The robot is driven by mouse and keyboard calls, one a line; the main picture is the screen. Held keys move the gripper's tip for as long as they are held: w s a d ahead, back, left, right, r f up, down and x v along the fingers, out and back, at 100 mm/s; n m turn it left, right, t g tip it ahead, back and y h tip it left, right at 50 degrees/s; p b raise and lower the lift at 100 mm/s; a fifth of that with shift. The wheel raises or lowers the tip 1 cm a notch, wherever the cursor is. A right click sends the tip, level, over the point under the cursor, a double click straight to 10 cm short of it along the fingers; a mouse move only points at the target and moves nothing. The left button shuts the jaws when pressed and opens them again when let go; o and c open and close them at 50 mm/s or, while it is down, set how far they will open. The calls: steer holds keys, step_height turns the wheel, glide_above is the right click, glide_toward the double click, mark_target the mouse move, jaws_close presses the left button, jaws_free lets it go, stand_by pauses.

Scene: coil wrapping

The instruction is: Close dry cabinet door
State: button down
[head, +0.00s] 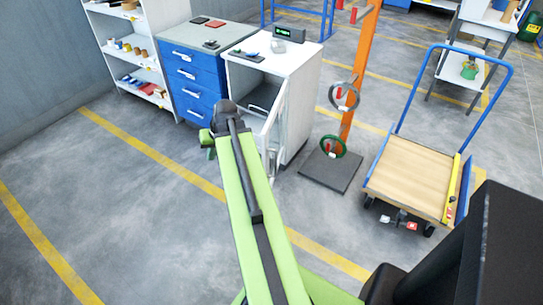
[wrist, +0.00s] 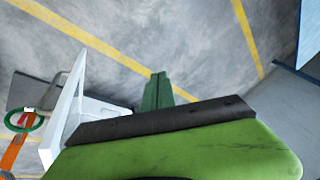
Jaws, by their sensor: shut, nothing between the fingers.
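The white dry cabinet (head: 303,75) stands beside the blue drawer unit, its grey interior partly visible. Its door (head: 274,121) stands open, swung out toward me, seen nearly edge-on, with a handle low near its free edge. In the wrist view the door (wrist: 65,112) is a white panel at the left, with part of the cabinet (wrist: 98,108) beside it. My gripper (wrist: 158,78) is shut and empty, its green fingers over bare floor to the right of the door. In the head view my green arm reaches to the left of the door and partly covers the cabinet front.
A blue drawer unit (head: 193,84) and a white shelf (head: 136,50) stand left of the cabinet. An orange post (head: 364,60) with rings on a dark base (head: 330,171) stands to its right, then a wooden-topped cart (head: 412,176). The floor at left is clear.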

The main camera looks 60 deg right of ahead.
steer(key=s+d+f+m+t+h+b, duration=0.1)
steer(key=s+d+m, duration=0.1)
steer(key=s+d, duration=0.35)
steer(key=s+d+f+m+t+h+b, duration=0.1)
steer(key=s+d, duration=0.2)
steer(key=d, duration=0.6)
steer(key=m+h+b, duration=0.1)
steer(key=m+b, duration=0.1)
steer(key=m, duration=0.1)
glide_toward(269, 148)
steer(key=shift+t, duration=0.3)
steer(key=b+x, duration=0.2)
steer(key=b, duration=0.1)
steer(key=b+x, duration=0.2)
steer(key=b, duration=0.2)
steer(key=shift+s+a+f, duration=0.1)
steer(key=shift+a+f, duration=0.1)
